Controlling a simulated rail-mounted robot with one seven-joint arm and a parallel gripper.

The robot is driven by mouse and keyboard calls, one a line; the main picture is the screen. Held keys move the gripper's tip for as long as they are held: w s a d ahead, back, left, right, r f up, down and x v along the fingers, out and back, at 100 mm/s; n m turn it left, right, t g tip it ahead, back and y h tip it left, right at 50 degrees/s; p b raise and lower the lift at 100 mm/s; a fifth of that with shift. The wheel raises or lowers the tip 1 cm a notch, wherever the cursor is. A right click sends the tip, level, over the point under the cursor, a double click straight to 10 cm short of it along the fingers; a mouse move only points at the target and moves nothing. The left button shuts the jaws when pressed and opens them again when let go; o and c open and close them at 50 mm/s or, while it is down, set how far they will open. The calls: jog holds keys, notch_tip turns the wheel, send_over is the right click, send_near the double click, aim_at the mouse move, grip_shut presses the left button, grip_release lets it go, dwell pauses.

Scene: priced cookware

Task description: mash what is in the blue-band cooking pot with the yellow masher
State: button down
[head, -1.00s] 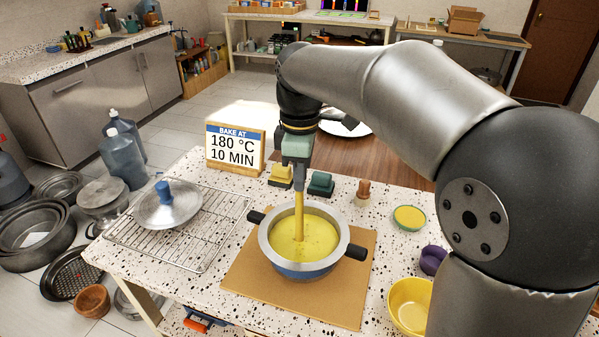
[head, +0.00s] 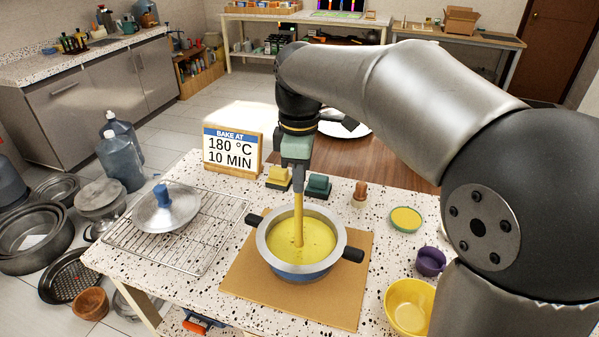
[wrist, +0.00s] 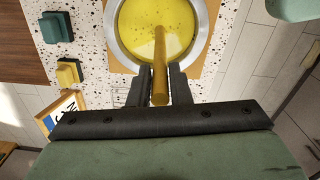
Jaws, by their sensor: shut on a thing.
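The blue-band cooking pot (head: 290,269) stands on a brown board on the speckled counter, with black handles on two sides. It holds yellow contents (head: 315,238) with small dark specks. The yellow masher (head: 298,215) stands nearly upright in the pot, its lower end hidden in the contents. My gripper (head: 297,180) is above the pot and shut on the masher's handle. In the wrist view my gripper's fingers (wrist: 160,88) close on both sides of the masher handle (wrist: 160,62), and the pot's rim (wrist: 113,38) shows beyond.
The brown board (head: 335,308) lies under the pot. A wire rack (head: 200,250) with a blue-knobbed lid (head: 165,208) is at left. A yellow bowl (head: 408,305), purple cup (head: 430,261) and small yellow-filled dish (head: 406,219) are at right. A sign (head: 232,151) and two blocks stand behind.

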jog(key=p, duration=0.1)
jog(key=w+r+p, duration=0.1)
jog(key=shift+w+d+r+p, duration=0.1)
jog(key=shift+d+r+p, duration=0.15)
jog(key=shift+p, duration=0.15)
dwell(0.6)
jog(key=shift+a+f, duration=0.1)
jog(key=shift+f, duration=0.05)
jog(key=shift+s+a+r+p, duration=0.2)
jog(key=shift+s+a+p, duration=0.15)
jog(key=shift+a, duration=0.15)
dwell(1.0)
notch_tip(320, 180, up, 6)
jog(key=p, duration=0.5)
jog(key=shift+r+p, duration=0.25)
jog(key=shift+p, duration=0.05)
dwell(0.6)
